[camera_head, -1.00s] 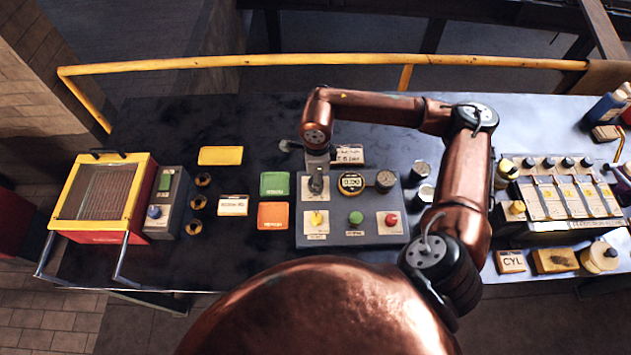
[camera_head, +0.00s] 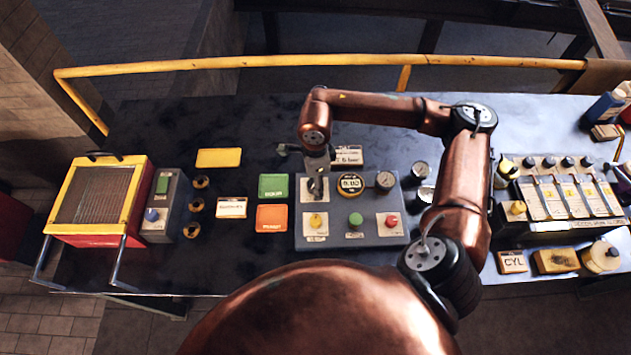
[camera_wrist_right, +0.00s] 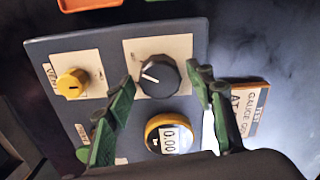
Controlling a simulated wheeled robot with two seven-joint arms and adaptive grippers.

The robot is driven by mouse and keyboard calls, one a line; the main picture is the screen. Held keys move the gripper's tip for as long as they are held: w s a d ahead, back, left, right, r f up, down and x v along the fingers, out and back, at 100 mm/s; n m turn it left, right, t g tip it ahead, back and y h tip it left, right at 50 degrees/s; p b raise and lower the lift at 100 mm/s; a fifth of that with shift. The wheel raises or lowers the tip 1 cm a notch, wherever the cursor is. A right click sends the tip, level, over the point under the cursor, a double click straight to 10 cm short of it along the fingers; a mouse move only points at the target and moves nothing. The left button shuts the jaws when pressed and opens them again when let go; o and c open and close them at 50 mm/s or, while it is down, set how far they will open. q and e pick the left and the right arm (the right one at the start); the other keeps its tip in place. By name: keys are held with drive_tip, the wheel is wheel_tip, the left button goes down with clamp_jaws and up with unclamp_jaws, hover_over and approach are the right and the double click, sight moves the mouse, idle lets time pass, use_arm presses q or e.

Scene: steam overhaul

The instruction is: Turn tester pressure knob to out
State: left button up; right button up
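The tester is a grey panel (camera_head: 372,241) in the middle of the bench. Its black pressure knob (camera_wrist_right: 158,76) shows in the wrist view, with a white pointer line toward the left of that picture; in the head view my gripper mostly covers it. My right gripper (camera_wrist_right: 162,78) has its green fingers spread on either side of the knob, with a visible gap to each finger. In the head view my right gripper (camera_head: 318,186) points down over the panel's upper left. The round yellow-rimmed display (camera_wrist_right: 172,138) reads about 0.00. My left gripper is not in view.
A yellow vent knob (camera_wrist_right: 72,84), a green button (camera_head: 355,218) and a red button (camera_head: 392,220) sit on the panel. A small dial gauge (camera_head: 385,181) is right of the display. A gauge label block (camera_wrist_right: 248,110) stands behind. Green (camera_head: 273,186) and orange (camera_head: 272,217) trays lie left.

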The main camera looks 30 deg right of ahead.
wheel_tip(320, 180, up, 12)
idle(0.7)
idle(0.4)
